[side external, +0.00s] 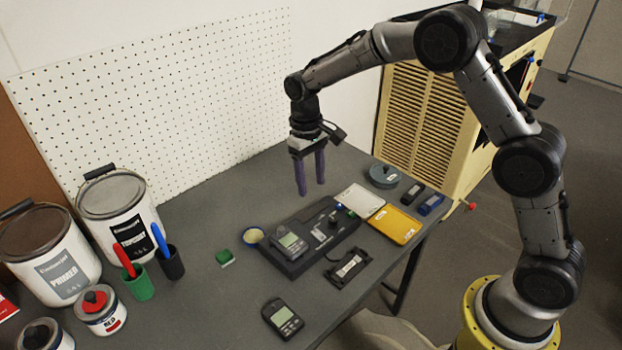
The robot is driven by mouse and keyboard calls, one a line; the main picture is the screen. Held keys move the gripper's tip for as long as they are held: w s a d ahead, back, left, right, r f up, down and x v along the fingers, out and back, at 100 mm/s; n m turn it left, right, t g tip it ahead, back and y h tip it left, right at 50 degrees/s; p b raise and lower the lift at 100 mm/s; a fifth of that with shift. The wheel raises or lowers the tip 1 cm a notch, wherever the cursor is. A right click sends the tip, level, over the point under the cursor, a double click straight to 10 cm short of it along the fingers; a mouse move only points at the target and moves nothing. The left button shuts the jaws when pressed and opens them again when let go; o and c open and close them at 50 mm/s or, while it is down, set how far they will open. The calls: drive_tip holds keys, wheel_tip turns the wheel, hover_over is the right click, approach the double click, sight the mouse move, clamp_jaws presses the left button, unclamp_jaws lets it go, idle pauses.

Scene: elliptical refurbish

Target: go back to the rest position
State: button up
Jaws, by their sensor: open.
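My gripper (311,174) hangs from my arm with its two purple fingers pointing down. The fingers stand apart with a gap between them, and nothing is held. A grey handheld device with a screen (291,245) sits on the left part of this fixture. A second similar device (283,318) lies on the table in front.
Paint cans (118,212), a green cup (138,285) and a dark cup (171,263) stand at the left. A yellow tray (395,225), a white tray (360,201) and a grey round container (384,176) are at the right. A pegboard (150,100) rises behind the table.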

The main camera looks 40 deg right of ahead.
drive_tip(key=s+d+r+t, duration=0.1)
drive_tip(key=s+r+t, duration=0.1)
drive_tip(key=s+r, duration=0.6)
drive_tip(key=s+d+r+t, duration=0.2)
drive_tip(key=s+r+t, duration=0.15)
drive_tip(key=r, duration=0.85)
drive_tip(key=s+r+t, duration=0.1)
drive_tip(key=s, duration=1.2)
drive_tip(key=s+d+f, duration=0.1)
drive_tip(key=s+f, duration=0.4)
drive_tip(key=s, duration=0.1)
drive_tip(key=shift+s+f, duration=0.25)
drive_tip(key=shift+f, duration=0.05)
